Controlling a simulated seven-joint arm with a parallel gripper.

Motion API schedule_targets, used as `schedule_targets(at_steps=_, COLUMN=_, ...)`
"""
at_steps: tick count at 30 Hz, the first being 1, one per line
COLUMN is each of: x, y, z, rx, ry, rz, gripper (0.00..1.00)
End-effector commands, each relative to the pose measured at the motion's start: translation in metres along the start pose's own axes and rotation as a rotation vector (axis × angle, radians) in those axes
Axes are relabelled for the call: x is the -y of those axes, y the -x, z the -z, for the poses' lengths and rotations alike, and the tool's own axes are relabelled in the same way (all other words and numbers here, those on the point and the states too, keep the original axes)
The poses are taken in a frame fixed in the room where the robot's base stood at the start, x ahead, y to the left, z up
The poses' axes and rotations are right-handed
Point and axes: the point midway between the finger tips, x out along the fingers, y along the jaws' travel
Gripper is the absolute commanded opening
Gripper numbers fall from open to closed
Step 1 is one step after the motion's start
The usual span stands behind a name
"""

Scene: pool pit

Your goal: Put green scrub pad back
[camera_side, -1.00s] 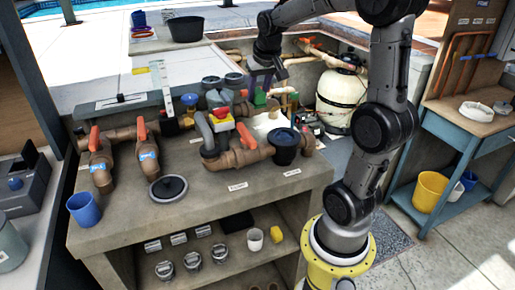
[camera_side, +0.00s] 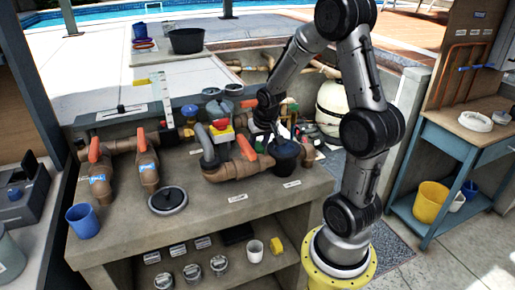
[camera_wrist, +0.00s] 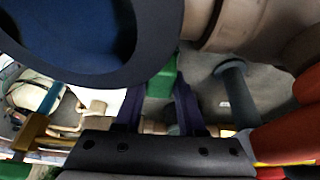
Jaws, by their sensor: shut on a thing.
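My gripper (camera_wrist: 160,100) shows in the wrist view with its two dark fingers on either side of the green scrub pad (camera_wrist: 162,78). It is shut on the pad. The pad is partly hidden beneath the dark rim of a blue-lined strainer pot (camera_wrist: 75,35). In the side view my gripper (camera_side: 272,132) is low among the pipework, just behind the same black pot (camera_side: 285,156). The pad cannot be made out clearly there. The wrist view does not show whether the pad touches anything below.
Brown pipes with orange handles (camera_side: 94,150) and a grey pipe bend crowd the bench (camera_side: 120,235). In the wrist view a grey post (camera_wrist: 235,90) and an orange part (camera_wrist: 290,130) stand close on the right. A black lid (camera_side: 168,200) and blue cup (camera_side: 83,221) lie front left.

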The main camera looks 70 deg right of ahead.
Motion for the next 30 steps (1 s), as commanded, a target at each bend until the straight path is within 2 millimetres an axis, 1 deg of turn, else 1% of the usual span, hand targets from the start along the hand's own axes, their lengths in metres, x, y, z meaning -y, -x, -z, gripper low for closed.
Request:
schedule_targets(at_steps=3, x=0.0001, y=-0.0055, z=-0.0025, rx=0.0, ry=0.0, rz=0.001, gripper=0.0)
schedule_targets(at_steps=13, x=0.0001, y=-0.0076, z=-0.0031, rx=-0.001, ry=0.0, rz=0.001, gripper=0.0)
schedule_targets(at_steps=14, x=0.0001, y=-0.0079, z=-0.0032, rx=-0.001, ry=0.0, rz=0.001, gripper=0.41)
schedule_targets(at_steps=18, x=0.0001, y=-0.0076, z=-0.0031, rx=-0.001, ry=0.0, rz=0.001, gripper=0.66)
schedule_targets(at_steps=19, x=0.0001, y=-0.0076, z=-0.0031, rx=-0.001, ry=0.0, rz=0.0, gripper=0.69)
schedule_targets(at_steps=27, x=0.0001, y=-0.0071, z=-0.0029, rx=-0.001, ry=0.0, rz=0.0, gripper=0.69)
schedule_targets(at_steps=30, x=0.0, y=-0.0026, z=-0.0017, rx=-0.002, ry=0.0, rz=0.0, gripper=0.69)
